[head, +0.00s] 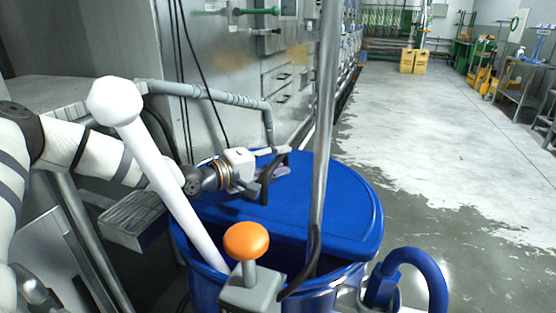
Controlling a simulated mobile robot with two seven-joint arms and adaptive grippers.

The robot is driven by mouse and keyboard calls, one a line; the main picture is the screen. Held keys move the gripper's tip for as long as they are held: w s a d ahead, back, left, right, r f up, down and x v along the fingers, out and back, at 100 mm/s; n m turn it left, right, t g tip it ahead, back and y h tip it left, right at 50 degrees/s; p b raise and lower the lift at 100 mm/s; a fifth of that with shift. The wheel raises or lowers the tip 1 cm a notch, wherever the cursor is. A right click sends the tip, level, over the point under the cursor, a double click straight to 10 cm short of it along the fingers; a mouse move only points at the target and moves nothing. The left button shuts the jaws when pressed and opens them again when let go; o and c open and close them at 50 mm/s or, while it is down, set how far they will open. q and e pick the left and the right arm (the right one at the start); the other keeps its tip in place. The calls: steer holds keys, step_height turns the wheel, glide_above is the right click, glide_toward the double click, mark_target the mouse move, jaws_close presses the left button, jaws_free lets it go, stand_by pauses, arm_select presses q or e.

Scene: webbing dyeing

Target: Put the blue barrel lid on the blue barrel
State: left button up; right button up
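The blue barrel lid (340,203) lies over the top of the blue barrel (205,278). It covers the back and right of the opening. A dark gap shows along the front between the lid's edge and the barrel rim, so the lid sits off-centre or tilted; I cannot tell which. My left gripper (273,176) is low over the back left of the lid, beside a small greyish-purple part that may be its handle. Its dark fingers partly hide this part, and I cannot tell whether they are closed on it. My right gripper is not in view.
A white pole with a ball end (160,165) slants into the barrel's front left. A metal pole (324,110) stands across the lid. An orange knob (246,240) and a curved blue pipe (415,262) are in front. Grey machines line the left; open floor lies right.

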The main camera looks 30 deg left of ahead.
arm_select(q)
steer(key=shift+s+a+r, duration=0.1)
steer(key=shift+r, duration=0.25)
steer(key=p+v, duration=0.1)
steer(key=v, duration=0.1)
steer(key=p+v, duration=0.1)
steer(key=v, duration=0.1)
steer(key=r+v, duration=0.1)
steer(key=v, duration=0.1)
steer(key=shift+s+p, duration=0.25)
steer(key=shift+p, duration=0.15)
steer(key=shift+s+a+f, duration=0.1)
steer(key=shift+s+f, duration=0.1)
steer(key=shift+s, duration=0.05)
steer(key=shift+s+f, duration=0.1)
steer(key=shift+f, duration=0.3)
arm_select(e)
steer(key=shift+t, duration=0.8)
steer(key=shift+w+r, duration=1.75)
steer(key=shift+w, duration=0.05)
